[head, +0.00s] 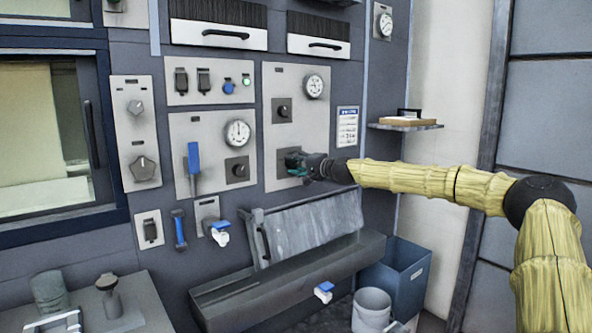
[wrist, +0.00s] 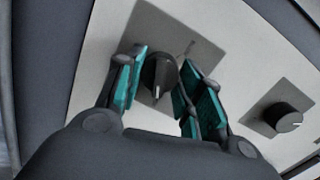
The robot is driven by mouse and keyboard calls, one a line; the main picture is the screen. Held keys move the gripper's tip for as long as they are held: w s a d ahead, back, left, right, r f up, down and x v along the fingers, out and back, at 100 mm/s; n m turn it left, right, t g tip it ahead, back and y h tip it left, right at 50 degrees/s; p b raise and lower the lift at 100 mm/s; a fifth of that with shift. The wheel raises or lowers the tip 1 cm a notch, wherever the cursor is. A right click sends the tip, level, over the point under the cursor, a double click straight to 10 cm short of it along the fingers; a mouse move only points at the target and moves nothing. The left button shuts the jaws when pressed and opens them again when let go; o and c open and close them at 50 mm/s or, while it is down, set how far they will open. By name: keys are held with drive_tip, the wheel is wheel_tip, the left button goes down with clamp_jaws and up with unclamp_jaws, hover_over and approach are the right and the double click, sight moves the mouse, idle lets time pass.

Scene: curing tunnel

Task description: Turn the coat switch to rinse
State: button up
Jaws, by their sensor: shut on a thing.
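My gripper (head: 300,166) reaches the right-hand light grey wall panel (head: 275,73) at its lower part. In the wrist view its teal-padded fingers (wrist: 162,70) stand on either side of a dark rotary knob (wrist: 157,80) and are shut on it. The knob has a pale pointer line and sits on a square grey plate (wrist: 193,42). I take this knob to be the coat switch; no position labels are readable. In the head view the gripper mostly hides the knob.
A second dark knob (wrist: 283,117) is on the same panel, also in the head view (head: 282,110), below a round gauge (head: 315,86). A sloped metal trough (head: 270,275) juts out below. A shelf (head: 405,126) is to the right. A bucket (head: 371,309) stands on the floor.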

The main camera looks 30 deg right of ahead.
drive_tip(key=shift+d, duration=0.15)
idle(0.4)
drive_tip(key=o, duration=1)
drive_tip(key=shift+s, duration=0.1)
drive_tip(key=shift+s+d+r, duration=0.15)
drive_tip(key=shift+s+d, duration=0.2)
drive_tip(key=shift+s, duration=1.55)
drive_tip(key=shift+s+d+r, duration=0.1)
drive_tip(key=shift+s+d, duration=0.2)
drive_tip(key=shift+s, duration=1.65)
drive_tip(key=shift+s+d+r, duration=0.15)
drive_tip(key=shift+s+d, duration=0.2)
drive_tip(key=shift+s, duration=1.55)
